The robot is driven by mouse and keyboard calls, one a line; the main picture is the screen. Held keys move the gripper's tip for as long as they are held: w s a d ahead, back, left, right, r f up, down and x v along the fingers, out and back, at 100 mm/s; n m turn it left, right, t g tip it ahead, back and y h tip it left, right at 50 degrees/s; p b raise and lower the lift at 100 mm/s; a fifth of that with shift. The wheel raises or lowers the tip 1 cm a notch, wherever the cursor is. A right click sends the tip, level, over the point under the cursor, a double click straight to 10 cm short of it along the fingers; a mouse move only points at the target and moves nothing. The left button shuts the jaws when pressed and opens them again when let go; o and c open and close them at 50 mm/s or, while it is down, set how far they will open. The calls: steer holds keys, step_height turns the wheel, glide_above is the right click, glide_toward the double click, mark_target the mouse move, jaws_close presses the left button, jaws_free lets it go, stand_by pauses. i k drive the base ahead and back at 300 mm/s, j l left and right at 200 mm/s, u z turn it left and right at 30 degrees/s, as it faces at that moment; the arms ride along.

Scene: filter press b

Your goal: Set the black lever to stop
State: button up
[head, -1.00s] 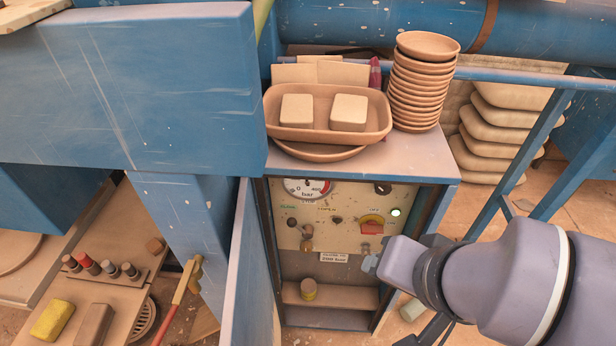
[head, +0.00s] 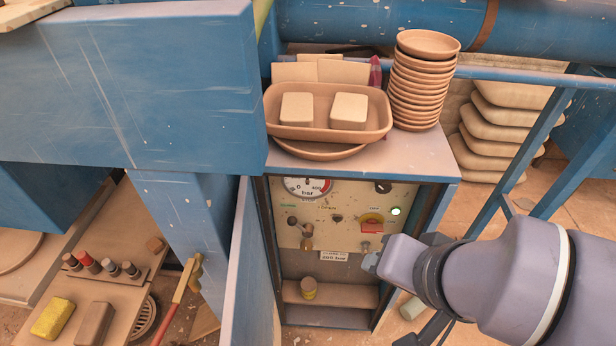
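The control panel (head: 345,258) is in an open blue cabinet below the shelf top. A small dark knob (head: 292,221) sits at its left, with a brownish lever or valve handle (head: 307,240) beside it. Another small handle (head: 365,246) is below a red switch (head: 371,227) on a yellow plate. I cannot tell which of these is the black lever, and the stop mark is too small to read. My gripper (head: 371,262) is in front of the panel's lower right, close to the small handle. Contact is unclear and its finger opening is not clear.
A lit white lamp (head: 396,211) and a pressure gauge (head: 306,187) are on the panel. The cabinet top bears a tray (head: 328,126) with two blocks and stacked bowls (head: 424,85). A blue side panel (head: 247,270) borders the opening at left.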

mark_target(307, 229)
steer(key=k+z, duration=0.35)
steer(key=k+l+z, duration=0.1)
steer(key=z, duration=0.25)
steer(key=k+l+z, duration=0.15)
steer(key=z, duration=0.2)
steer(key=j, duration=0.7)
steer(key=i, duration=0.05)
